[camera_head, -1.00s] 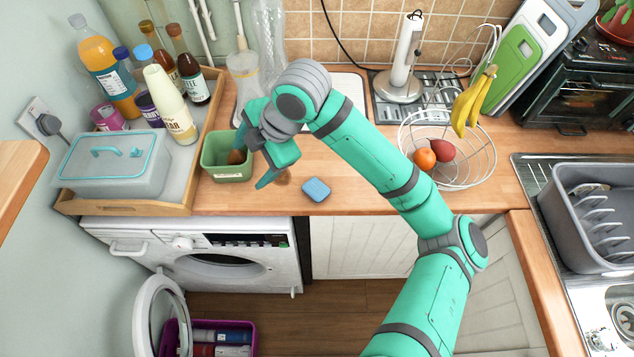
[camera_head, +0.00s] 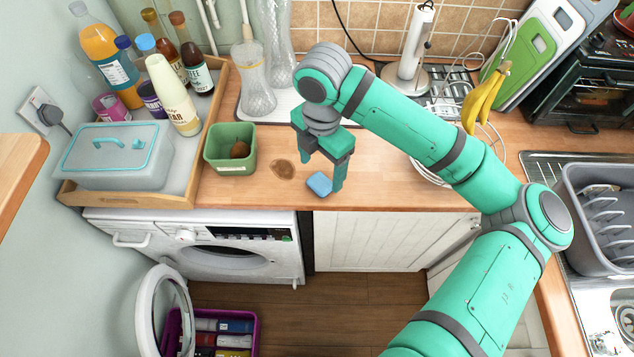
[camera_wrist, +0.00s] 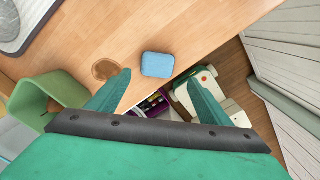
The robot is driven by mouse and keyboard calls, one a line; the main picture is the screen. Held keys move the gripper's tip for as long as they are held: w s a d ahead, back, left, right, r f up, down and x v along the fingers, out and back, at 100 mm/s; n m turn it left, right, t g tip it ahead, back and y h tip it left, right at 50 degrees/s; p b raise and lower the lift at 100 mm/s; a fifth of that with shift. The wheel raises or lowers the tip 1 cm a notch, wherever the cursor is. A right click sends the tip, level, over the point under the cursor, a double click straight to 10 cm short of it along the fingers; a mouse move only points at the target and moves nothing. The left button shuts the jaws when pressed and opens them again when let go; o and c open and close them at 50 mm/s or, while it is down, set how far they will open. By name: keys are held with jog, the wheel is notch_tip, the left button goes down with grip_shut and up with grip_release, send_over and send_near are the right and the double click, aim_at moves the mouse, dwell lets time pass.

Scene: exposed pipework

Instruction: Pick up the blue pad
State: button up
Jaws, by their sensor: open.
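The blue pad (camera_head: 319,184) is a small rounded block lying flat on the wooden worktop, close to its front edge. In the wrist view the blue pad (camera_wrist: 158,65) shows just beyond the fingertips, about midway across the gap between them. My gripper (camera_head: 322,173) points down at the pad, with one finger to the right of it in the head view. In the wrist view my gripper (camera_wrist: 158,82) has its two fingers wide apart with nothing between them. Whether a finger touches the pad cannot be told.
A green square pot (camera_head: 230,150) with a brown item inside stands left of the pad. A dark round mark (camera_head: 282,169) is on the worktop between them. A wooden tray (camera_head: 190,187) with bottles and a grey box is at the left. The wire fruit basket is mostly behind my arm.

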aim_at(321, 183)
jog(key=shift+s+d+f, duration=0.1)
jog(key=shift+f, duration=0.25)
jog(key=shift+w+a+f, duration=0.15)
jog(key=shift+f, duration=1.2)
jog(key=shift+w+a+f, duration=0.1)
jog(key=shift+a+f, duration=0.05)
jog(key=shift+f, duration=1.2)
jog(key=shift+w, duration=0.2)
jog(key=c, duration=1.1)
jog(key=shift+a, duration=0.15)
jog(key=shift+c, duration=0.6)
jog(key=shift+s+d, duration=0.2)
jog(key=shift+d, duration=0.1)
jog(key=shift+r, duration=0.65)
jog(key=s+r, duration=1.1)
jog(key=s, duration=0.3)
jog(key=shift+a+r, duration=0.2)
jog(key=shift+r, duration=0.15)
